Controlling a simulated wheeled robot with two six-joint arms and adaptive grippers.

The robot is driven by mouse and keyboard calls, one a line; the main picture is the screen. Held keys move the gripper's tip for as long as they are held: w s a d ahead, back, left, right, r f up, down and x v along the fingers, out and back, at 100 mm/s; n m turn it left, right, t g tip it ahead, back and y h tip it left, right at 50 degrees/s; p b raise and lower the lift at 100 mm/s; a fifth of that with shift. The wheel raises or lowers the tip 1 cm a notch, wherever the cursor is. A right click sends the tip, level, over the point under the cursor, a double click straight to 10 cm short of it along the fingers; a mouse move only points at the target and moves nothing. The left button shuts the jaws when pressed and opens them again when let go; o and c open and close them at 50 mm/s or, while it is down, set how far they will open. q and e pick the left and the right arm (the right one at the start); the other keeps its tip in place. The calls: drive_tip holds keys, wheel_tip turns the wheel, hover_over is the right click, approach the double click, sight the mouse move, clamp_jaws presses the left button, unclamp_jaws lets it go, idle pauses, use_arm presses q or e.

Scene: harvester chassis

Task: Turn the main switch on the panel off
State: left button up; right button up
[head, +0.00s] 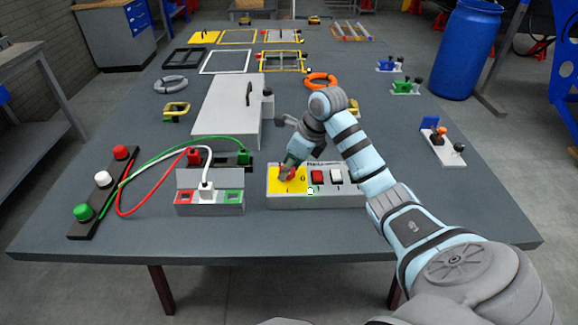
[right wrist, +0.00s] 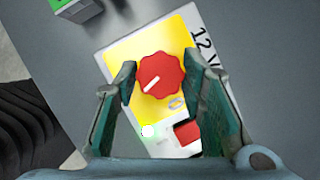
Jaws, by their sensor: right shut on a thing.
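The panel (head: 345,201) is a light grey box near the front of the table, with a yellow plate (head: 274,185) at its left end. The main switch (right wrist: 159,76) is a red scalloped knob on that plate in the right wrist view. The white line on the knob points to the lower left of that picture, and a 0 mark is at its lower right. My right gripper (head: 288,172) is over the plate from above, shut on the knob with one finger on each side. In the head view it hides most of the knob. My left gripper is not in view.
A red rocker (head: 317,177) and a white rocker (head: 336,176) sit right of the knob. A grey socket box (head: 209,209) with a plugged white cable stands to the left. A large white box (head: 226,112) is behind. The table front is clear.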

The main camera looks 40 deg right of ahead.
drive_tip(key=n+y, duration=0.1)
drive_tip(key=n, duration=0.2)
drive_tip(key=shift+d+n+g, duration=0.1)
drive_tip(key=shift+n+g, duration=0.2)
drive_tip(key=shift+g, duration=0.1)
drive_tip(key=n+g+y, duration=0.1)
drive_tip(key=n, duration=0.2)
drive_tip(key=shift+w+n+b, duration=0.15)
drive_tip(key=shift+n+b, duration=0.15)
drive_tip(key=n+g, duration=0.1)
drive_tip(key=n, duration=0.2)
drive_tip(key=shift+n+y, duration=0.3)
drive_tip(key=shift+w+n+g+b, duration=0.15)
drive_tip(key=shift+n+g+b, duration=0.7)
drive_tip(key=shift+n, duration=0.85)
drive_tip(key=o, duration=1.1)
drive_tip(key=shift+d, duration=0.1)
drive_tip(key=shift+o, duration=0.2)
